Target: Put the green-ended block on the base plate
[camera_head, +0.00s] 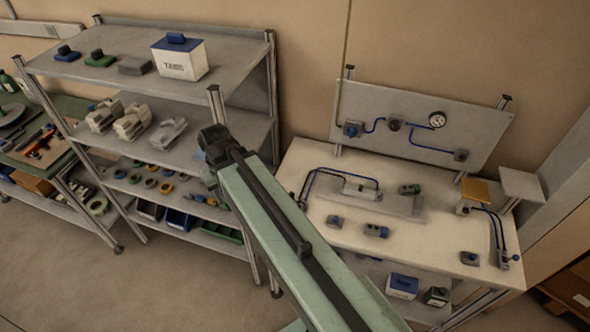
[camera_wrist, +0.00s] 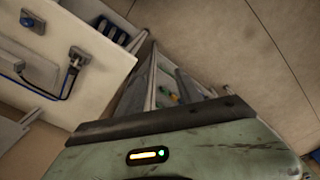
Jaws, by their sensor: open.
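A small dark block with a green end (camera_head: 409,189) is on the white bench top, at the right part of the long grey base plate (camera_head: 400,208). It looks to rest on the plate, but its underside is too small to tell. My gripper (camera_head: 213,144) is at the far end of my raised arm, well left of the bench and in front of the shelf. It is open, with nothing seen in it. The wrist view shows the bench only partly, and the block cannot be made out there.
Small fittings (camera_head: 376,231) stand along the bench front. A panel with a gauge (camera_head: 437,120) rises behind. A yellow plate (camera_head: 475,191) and hoses are at right. The shelf (camera_head: 245,83) at left holds a white box (camera_head: 180,62) and several parts.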

